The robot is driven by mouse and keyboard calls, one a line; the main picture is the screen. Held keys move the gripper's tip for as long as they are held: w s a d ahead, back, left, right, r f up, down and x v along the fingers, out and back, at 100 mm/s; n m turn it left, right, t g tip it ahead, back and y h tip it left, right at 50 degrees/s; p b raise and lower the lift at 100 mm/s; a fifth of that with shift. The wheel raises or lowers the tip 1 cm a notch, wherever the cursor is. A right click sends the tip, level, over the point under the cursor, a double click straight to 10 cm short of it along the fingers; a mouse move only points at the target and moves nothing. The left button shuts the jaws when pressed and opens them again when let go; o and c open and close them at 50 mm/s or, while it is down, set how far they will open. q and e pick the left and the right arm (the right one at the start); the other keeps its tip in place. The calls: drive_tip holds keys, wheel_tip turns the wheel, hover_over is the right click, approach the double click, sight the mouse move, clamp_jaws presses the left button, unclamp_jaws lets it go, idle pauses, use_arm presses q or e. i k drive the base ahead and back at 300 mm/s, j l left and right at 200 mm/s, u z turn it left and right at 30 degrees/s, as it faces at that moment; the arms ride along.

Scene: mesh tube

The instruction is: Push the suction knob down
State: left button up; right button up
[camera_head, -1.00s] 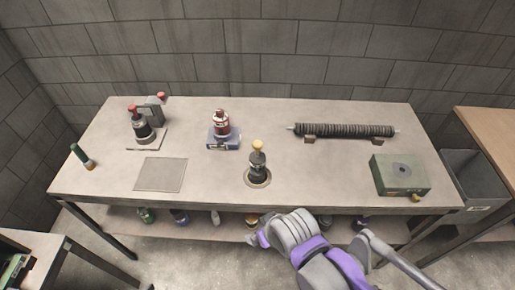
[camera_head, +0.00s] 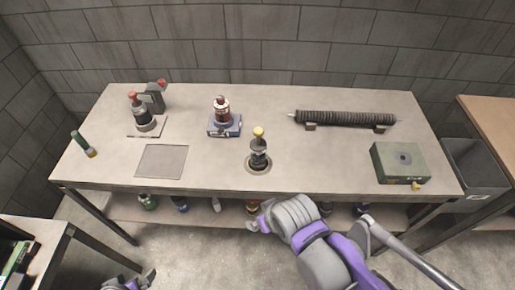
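A black knob-like device with a yellow ball top (camera_head: 259,146) stands upright on a round base near the front middle of the table (camera_head: 215,175). It looks like the suction knob, though no label can be read. My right arm comes in from the lower right, and its gripper end (camera_head: 260,221) is in front of the table's front edge, apart from the knob. Its fingers are too small and turned to read. Part of my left gripper (camera_head: 132,282) shows at the bottom left edge, far from the knob; its opening is unclear.
A red-topped device (camera_head: 222,113) on a blue base stands behind the knob. A microscope-like device (camera_head: 143,117) and a flat grey plate (camera_head: 162,161) are to the left. A ribbed tube (camera_head: 345,118) and green box (camera_head: 400,163) are right. Bottles sit on the lower shelf.

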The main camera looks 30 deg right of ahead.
sight(259, 131)
drive_tip(key=z, duration=1.05)
